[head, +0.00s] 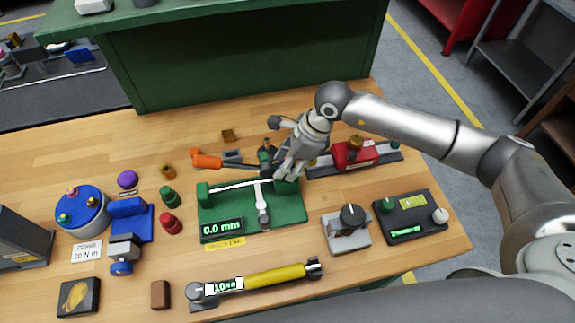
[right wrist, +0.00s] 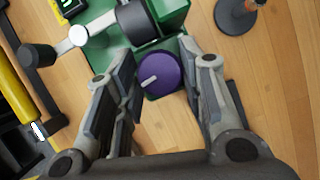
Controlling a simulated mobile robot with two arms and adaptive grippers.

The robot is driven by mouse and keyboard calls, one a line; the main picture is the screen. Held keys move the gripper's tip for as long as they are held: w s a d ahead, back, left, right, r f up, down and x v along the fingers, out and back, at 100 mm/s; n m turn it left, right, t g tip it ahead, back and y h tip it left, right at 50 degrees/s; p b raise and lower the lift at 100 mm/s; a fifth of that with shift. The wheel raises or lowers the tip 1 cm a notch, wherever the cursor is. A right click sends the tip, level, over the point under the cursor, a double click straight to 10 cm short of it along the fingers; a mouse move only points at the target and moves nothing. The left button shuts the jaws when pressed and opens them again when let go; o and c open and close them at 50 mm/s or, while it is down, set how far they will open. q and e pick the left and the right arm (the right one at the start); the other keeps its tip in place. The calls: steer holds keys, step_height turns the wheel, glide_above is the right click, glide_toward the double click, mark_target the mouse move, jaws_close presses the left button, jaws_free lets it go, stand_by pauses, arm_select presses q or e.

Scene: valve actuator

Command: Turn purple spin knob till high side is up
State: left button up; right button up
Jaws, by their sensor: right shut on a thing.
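The purple knob (right wrist: 160,73) is in the right wrist view, on a green block at the end of the green fixture (right wrist: 178,14). A short white mark on its face points toward the lower left. My right gripper (right wrist: 156,62) has one finger on each side of the knob and is shut on it. In the head view my right gripper (head: 283,172) is at the right end of the green fixture (head: 292,211) and hides the knob. The fixture's display reads 0.0 mm. My left gripper is not in view.
Another purple round piece (head: 127,179) lies at the left of the table. A red device (head: 352,155) on a rail stands just right of my gripper. An orange-handled tool (head: 207,161) lies behind the fixture. A yellow-handled wrench (head: 275,277) lies in front.

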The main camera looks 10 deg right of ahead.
steer(key=m+t+b, duration=0.1)
steer(key=m+b, duration=0.2)
steer(key=m, duration=0.1)
steer(key=shift+s+a+f+t+b, duration=0.1)
steer(key=shift+f+t+b, duration=0.05)
steer(key=shift+t+b, duration=0.25)
steer(key=shift+m+t+h+b, duration=0.4)
steer(key=shift+m+h+b, duration=0.2)
steer(key=shift+m+b, duration=0.75)
steer(key=shift+r+m, duration=0.25)
steer(key=shift+m, duration=0.1)
steer(key=o, duration=1)
steer(key=v, duration=1.2)
steer(key=shift+a, duration=0.1)
